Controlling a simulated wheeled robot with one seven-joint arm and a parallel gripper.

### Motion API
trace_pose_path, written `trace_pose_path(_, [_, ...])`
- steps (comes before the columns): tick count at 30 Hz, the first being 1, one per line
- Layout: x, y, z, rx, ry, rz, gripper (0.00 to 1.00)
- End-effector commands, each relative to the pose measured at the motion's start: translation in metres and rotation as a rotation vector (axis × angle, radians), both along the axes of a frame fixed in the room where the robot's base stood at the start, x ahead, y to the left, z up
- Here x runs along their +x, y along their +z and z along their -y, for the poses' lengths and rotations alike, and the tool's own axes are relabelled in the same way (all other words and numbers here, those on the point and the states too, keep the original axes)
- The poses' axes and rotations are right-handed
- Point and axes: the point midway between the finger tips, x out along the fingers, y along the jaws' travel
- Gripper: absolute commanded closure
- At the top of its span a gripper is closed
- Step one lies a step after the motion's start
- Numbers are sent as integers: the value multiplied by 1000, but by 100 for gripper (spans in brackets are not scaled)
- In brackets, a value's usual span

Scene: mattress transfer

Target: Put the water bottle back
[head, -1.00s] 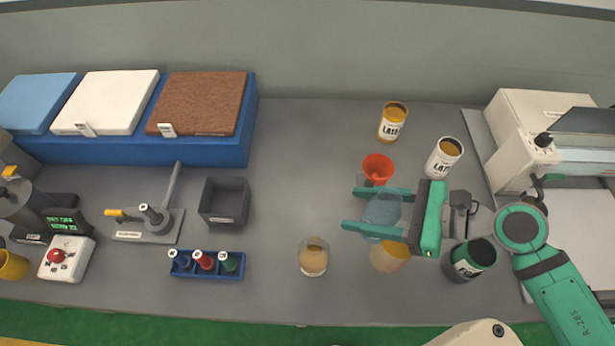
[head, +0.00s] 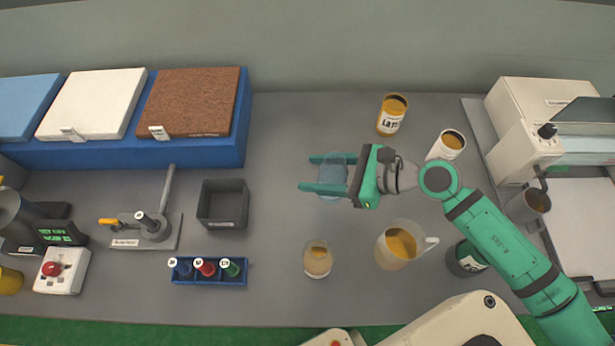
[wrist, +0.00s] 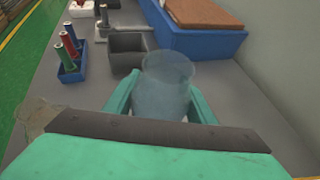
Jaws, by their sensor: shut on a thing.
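My gripper (head: 325,173) is shut on a clear bluish water bottle (head: 331,176), with one green finger on each side of it. The bottle looks upright and empty, and it also shows between the fingers in the wrist view (wrist: 168,88). It is over the middle of the grey bench (head: 290,130). I cannot tell whether its base touches the bench. The wrist view hides its lower part behind my gripper.
A clear jug (head: 401,246) and a small beaker (head: 317,260), both with tan contents, stand in front. Two latex cans (head: 392,115) (head: 446,147) stand behind and right. A dark square bin (head: 222,204) and a blue vial rack (head: 209,271) are left. Bench is clear behind the bottle.

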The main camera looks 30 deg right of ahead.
Motion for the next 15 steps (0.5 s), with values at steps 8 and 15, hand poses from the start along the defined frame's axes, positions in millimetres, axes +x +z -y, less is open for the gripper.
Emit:
trace_pose_path(8, [26,-34,-5,-1,-6,1,83])
trace_pose_path(15, [35,-46,-9,1,-5,0,83])
